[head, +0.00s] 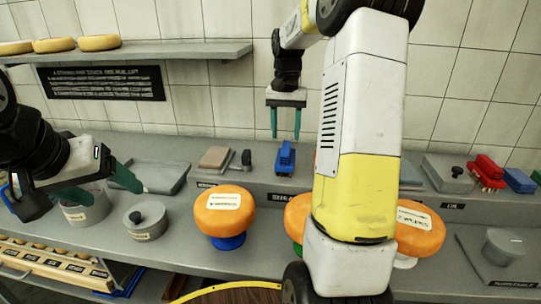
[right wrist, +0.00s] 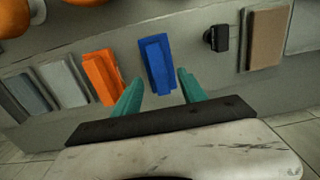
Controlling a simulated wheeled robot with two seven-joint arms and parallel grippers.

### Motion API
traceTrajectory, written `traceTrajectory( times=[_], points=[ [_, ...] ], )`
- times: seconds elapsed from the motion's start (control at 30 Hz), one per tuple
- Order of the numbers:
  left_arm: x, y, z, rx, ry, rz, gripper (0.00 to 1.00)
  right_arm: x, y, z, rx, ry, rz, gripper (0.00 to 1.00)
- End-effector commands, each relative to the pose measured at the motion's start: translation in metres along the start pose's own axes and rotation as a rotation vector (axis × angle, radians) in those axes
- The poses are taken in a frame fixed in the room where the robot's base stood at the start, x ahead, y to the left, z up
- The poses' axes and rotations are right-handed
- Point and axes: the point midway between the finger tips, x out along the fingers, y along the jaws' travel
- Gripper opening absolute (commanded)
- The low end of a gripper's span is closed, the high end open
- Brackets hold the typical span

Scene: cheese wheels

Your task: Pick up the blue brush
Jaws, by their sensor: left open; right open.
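The blue brush (head: 285,158) sits on the raised back ledge of the counter, near the middle of the head view. In the right wrist view the blue brush (right wrist: 158,60) lies ahead of the fingers, its near end showing between the tips. My right gripper (head: 286,136) is open and empty, pointing down just above the brush; its spread fingers also show in the right wrist view (right wrist: 160,80). I cannot tell whether they touch it. My left gripper (head: 116,190) is open over the left part of the counter, near a grey pot (head: 85,208).
An orange brush (right wrist: 101,76) lies close beside the blue one. A black-handled tool (right wrist: 216,38) and a brown board (right wrist: 268,38) lie on its other side. Orange cheese wheels (head: 224,215) stand in front. A red brush (head: 487,171) and another blue object (head: 520,181) are at far right.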

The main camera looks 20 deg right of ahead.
Motion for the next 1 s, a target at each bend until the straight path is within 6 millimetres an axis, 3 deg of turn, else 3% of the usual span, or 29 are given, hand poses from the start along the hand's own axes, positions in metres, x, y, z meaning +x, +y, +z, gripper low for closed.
traceTrajectory(
  times=[0.4, 0.73, 1.0],
  points=[
    [0.000, 0.000, 0.000, 0.000, 0.000, 0.000, 0.74, 0.056, 0.004, -0.002, -0.001, -0.002, 0.001, 0.49],
    [0.000, 0.000, 0.000, 0.000, 0.000, 0.000, 0.74, 0.064, 0.003, -0.003, -0.002, 0.001, -0.001, 0.49],
    [0.000, 0.000, 0.000, 0.000, 0.000, 0.000, 0.74, 0.064, 0.003, -0.003, -0.002, 0.001, -0.001, 0.00]
  ],
)
